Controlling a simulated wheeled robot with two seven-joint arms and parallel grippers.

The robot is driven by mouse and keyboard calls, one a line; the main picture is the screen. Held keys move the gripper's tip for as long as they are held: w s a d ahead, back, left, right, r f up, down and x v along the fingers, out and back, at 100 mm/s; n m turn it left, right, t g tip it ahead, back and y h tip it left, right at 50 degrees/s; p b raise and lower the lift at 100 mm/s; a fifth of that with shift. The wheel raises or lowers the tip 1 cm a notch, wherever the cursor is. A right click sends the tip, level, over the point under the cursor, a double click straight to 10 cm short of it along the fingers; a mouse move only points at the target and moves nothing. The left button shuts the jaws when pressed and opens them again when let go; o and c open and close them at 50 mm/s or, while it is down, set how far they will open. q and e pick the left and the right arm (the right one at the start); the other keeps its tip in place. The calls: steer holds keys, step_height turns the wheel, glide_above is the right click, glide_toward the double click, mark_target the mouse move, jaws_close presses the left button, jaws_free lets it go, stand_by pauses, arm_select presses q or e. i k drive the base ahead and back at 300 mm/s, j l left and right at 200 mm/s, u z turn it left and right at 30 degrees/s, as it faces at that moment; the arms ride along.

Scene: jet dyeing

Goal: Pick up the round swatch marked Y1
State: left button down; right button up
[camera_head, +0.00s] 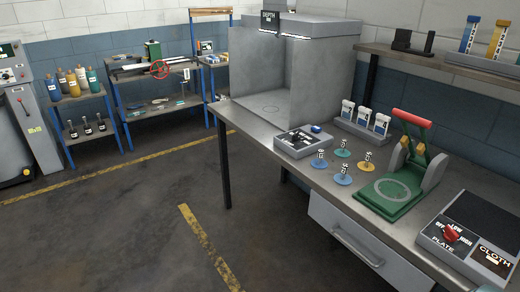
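Several small round swatches lie on the grey workbench (300,172), each with an upright tag above it. One is yellow (364,168), at the right of the group. One is teal (342,153) at the back, one is blue (317,163) at the left, and one is blue (342,179) at the front. The tags' lettering is too small to read surely, so I cannot tell which swatch is marked Y1. Neither of my grippers shows in the head view.
A green press (390,192) with a red handle stands right of the swatches. A grey tray (302,141) and white-labelled holders (362,118) stand behind them. A control box (470,235) with a red knob is at the right front. A grey booth (285,75) stands at the bench's far end.

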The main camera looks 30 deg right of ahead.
mark_target(320, 164)
steer(key=i+j, duration=0.1)
steer(key=i, duration=0.5)
steer(key=i+j+z, duration=0.1)
steer(key=i, duration=0.45)
steer(key=i+j+z, duration=0.1)
steer(key=i+z, duration=0.2)
steer(key=z, duration=0.15)
steer(key=i+j+z, duration=0.2)
steer(key=z, duration=0.3)
steer(key=i+j+z, duration=0.6)
steer(key=j+z, duration=0.15)
steer(key=i+j+z, duration=0.1)
steer(key=j+z, duration=0.2)
steer(key=j, duration=0.15)
steer(key=i+j+z, duration=0.1)
steer(key=j+z, duration=0.25)
